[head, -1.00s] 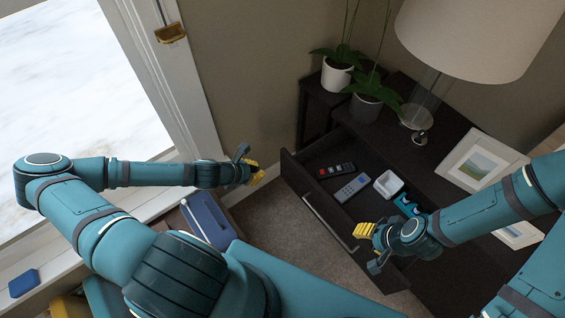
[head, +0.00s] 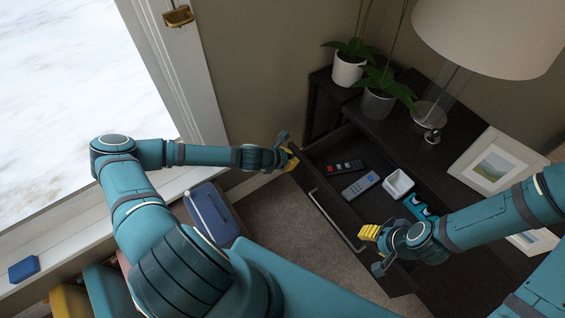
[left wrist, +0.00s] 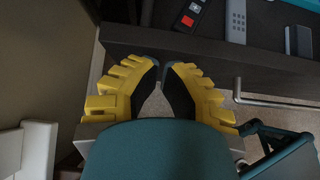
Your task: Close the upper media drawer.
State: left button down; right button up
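The upper media drawer (head: 325,181) is dark and stands pulled out of the dark cabinet (head: 425,150), with a long pale bar handle (head: 337,221) on its front. My left gripper (head: 293,159) is at the left end of the drawer front, at or very near its top corner; contact is unclear. In the left wrist view its fingertips (left wrist: 162,63) meet almost together with nothing between them, just short of the drawer's front edge (left wrist: 215,47). My right gripper (head: 369,233) is over the right part of the drawer front, near the handle's right end; its finger gap is hidden.
In the drawer lie a black remote (head: 345,167), a grey remote (head: 360,186), a white dish (head: 398,183) and a blue item (head: 418,207). Carpet (head: 285,235) lies clear before the drawer.

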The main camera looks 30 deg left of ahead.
pick_arm(q)
jog(key=shift+w+d, duration=0.15)
jog(key=shift+w, duration=0.1)
jog(key=shift+w+d, duration=0.1)
jog(key=shift+w, duration=0.15)
jog(key=w+d, duration=0.5)
jog(key=w, duration=0.4)
jog(key=w+d+b, duration=0.1)
jog(key=w+d, duration=0.3)
jog(key=w, duration=0.5)
jog(key=shift+w+d, duration=0.15)
jog(key=shift+d, duration=0.25)
jog(key=shift+a, duration=0.1)
